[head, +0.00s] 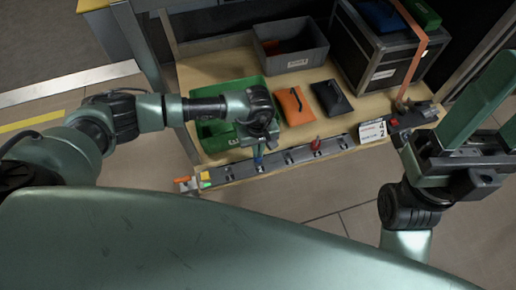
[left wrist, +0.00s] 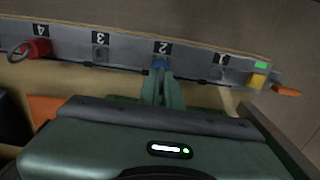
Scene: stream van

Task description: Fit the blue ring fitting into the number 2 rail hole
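The blue ring fitting (left wrist: 160,64) is between the fingertips of my left gripper (left wrist: 161,75), which is shut on it. In the left wrist view it sits right at the number 2 label (left wrist: 163,47) of the grey rail (left wrist: 128,52), over the number 2 place. The fingertips and fitting hide the hole, so I cannot tell how deep it is. In the head view my left gripper (head: 258,150) points down at the rail (head: 283,160) with the blue fitting low between its fingers. My right gripper (head: 506,92) is at the far right, its fingers apart and empty, away from the rail.
A red fitting (left wrist: 38,48) is at number 4, and a yellow block (left wrist: 258,80) is at the rail's end by number 1. A green crate (head: 220,135), orange pouch (head: 292,105), dark pouch (head: 332,98) and grey bin (head: 290,50) stand behind the rail.

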